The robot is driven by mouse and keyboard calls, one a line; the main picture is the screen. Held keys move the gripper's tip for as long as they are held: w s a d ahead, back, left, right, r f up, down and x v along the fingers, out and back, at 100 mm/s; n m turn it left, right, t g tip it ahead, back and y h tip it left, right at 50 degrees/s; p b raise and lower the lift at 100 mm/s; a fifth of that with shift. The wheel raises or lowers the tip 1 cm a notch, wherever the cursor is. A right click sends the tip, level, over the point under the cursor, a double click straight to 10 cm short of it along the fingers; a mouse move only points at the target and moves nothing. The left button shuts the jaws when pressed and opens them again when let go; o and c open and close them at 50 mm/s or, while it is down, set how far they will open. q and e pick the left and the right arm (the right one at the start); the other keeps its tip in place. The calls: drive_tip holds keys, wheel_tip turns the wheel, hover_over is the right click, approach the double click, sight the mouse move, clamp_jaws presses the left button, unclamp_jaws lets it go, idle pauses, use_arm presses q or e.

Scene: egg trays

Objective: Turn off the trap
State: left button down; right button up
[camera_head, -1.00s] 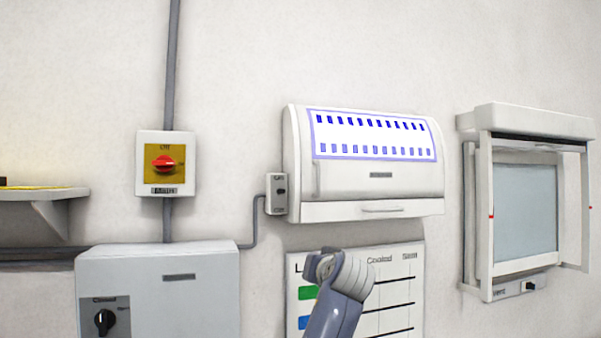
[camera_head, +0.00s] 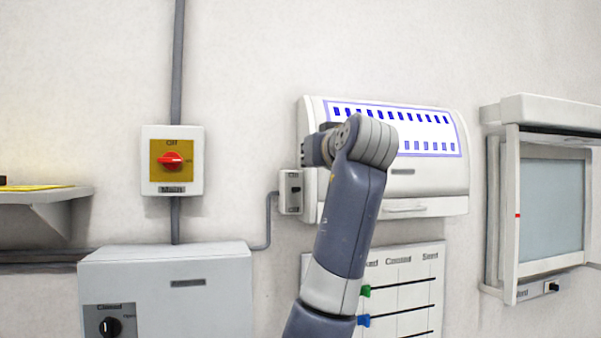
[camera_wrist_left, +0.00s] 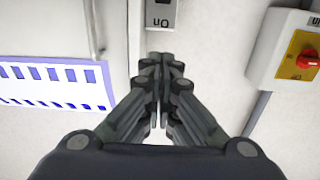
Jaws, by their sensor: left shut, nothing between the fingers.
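The trap (camera_head: 455,192) appears to be the white wall unit with a lit white panel and rows of blue slots. It also shows at the left of the left wrist view (camera_wrist_left: 110,70). A small grey switch box (camera_head: 284,204) hangs beside its lower left corner. In the left wrist view the switch box (camera_wrist_left: 151,40) is upside down at the top, with an "On" label. My left gripper (camera_wrist_left: 161,60) is shut and empty, its fingertips just short of the box; contact is unclear. In the head view, my left arm covers part of the trap. The right gripper is out of view.
A red rotary switch on a yellow plate (camera_head: 171,160) is on the wall at left, above a grey cabinet (camera_head: 210,285) with a black knob. A marker board (camera_head: 425,290) hangs below the trap. A framed window unit (camera_head: 548,115) is at right.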

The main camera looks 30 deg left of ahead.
use_arm(q)
drive_tip(key=p, duration=0.7)
hover_over(295, 187)
drive_tip(key=shift+w+a, duration=0.1)
drive_tip(key=f, duration=0.1)
drive_tip(key=d+f, duration=0.1)
drive_tip(key=s+f, duration=0.1)
drive_tip(key=shift+d+f+p, duration=0.3)
drive_tip(key=shift+d+f, duration=0.05)
drive_tip(key=shift+f, duration=0.05)
drive_tip(key=shift+s+f, duration=0.1)
drive_tip(key=shift+f, duration=0.05)
drive_tip(key=shift+a, duration=0.15)
